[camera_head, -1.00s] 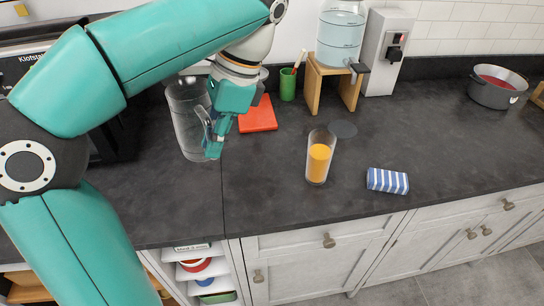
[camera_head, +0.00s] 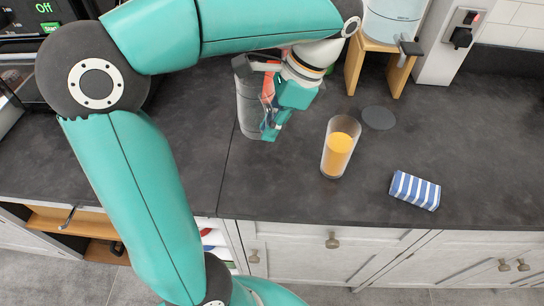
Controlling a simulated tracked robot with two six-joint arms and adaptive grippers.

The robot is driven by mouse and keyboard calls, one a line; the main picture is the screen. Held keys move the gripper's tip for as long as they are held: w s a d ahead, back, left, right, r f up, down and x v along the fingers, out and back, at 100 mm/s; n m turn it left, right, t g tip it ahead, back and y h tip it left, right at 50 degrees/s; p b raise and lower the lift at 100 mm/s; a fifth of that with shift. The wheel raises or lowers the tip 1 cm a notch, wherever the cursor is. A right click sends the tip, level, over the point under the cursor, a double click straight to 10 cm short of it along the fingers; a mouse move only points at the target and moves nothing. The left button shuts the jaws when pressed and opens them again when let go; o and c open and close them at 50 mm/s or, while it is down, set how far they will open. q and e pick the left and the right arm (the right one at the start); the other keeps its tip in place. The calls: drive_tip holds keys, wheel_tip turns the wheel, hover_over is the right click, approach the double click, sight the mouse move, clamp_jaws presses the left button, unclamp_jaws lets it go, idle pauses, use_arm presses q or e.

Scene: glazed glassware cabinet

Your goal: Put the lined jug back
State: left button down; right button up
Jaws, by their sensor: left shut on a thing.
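A clear, greyish jug (camera_head: 249,108) is at the back of the dark counter, left of the glass of orange drink. My left gripper (camera_head: 272,124) is shut on it at its right side, where the handle is. The gripper and forearm cover part of the jug and its top. I cannot tell whether its base touches the counter, and its lines are too faint to make out. My right gripper is not in view.
A tall glass of orange drink (camera_head: 338,153) stands right of the jug, near a dark round coaster (camera_head: 378,118). A blue-striped sponge (camera_head: 415,190) lies further right. A water dispenser (camera_head: 393,22) sits on a wooden stand (camera_head: 354,66). The counter's front middle is clear.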

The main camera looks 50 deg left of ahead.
use_arm(q)
wheel_tip(320, 180, down, 9)
drive_tip(key=shift+s+f+b, duration=0.1)
drive_tip(key=shift+f+b, duration=0.1)
drive_tip(key=shift+b, duration=0.1)
drive_tip(key=shift+f, duration=0.2)
drive_tip(key=c, duration=1.2)
unclamp_jaws()
drive_tip(key=shift+o, duration=0.2)
drive_tip(key=shift+r, duration=0.15)
drive_tip(key=p+v, duration=0.1)
drive_tip(key=v, duration=1.1)
drive_tip(key=shift+d+r, duration=0.1)
drive_tip(key=shift+r, duration=0.05)
